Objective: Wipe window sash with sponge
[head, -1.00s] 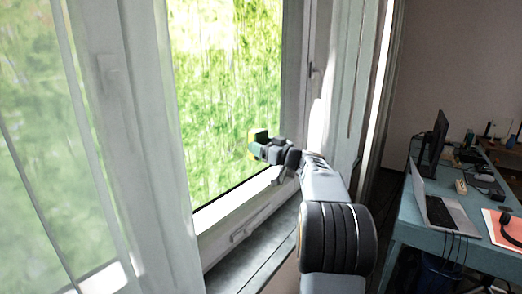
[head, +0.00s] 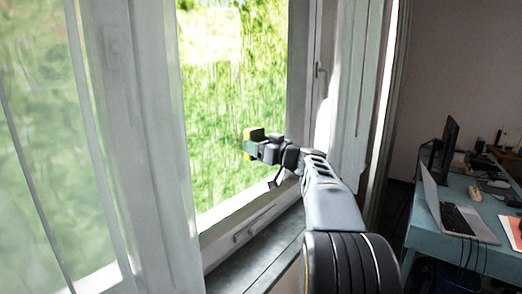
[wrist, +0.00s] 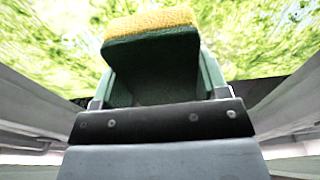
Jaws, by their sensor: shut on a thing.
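The sponge (head: 248,150), yellow and green, is at the tip of my arm in front of the window glass. It also shows in the wrist view (wrist: 150,22), its yellow side facing the greenery outside. My gripper (head: 259,147) is shut on it. The window sash (head: 246,211) is white and frames the bright pane, with its lower rail below my gripper. I cannot tell whether the sponge touches the glass. The fingertips are partly hidden by the sponge in the wrist view.
A sheer white curtain (head: 160,170) hangs at the left, with another curtain (head: 350,110) at the right. A grey sill (head: 255,262) runs below the window. A blue desk (head: 440,236) with a laptop (head: 458,215) stands at the right.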

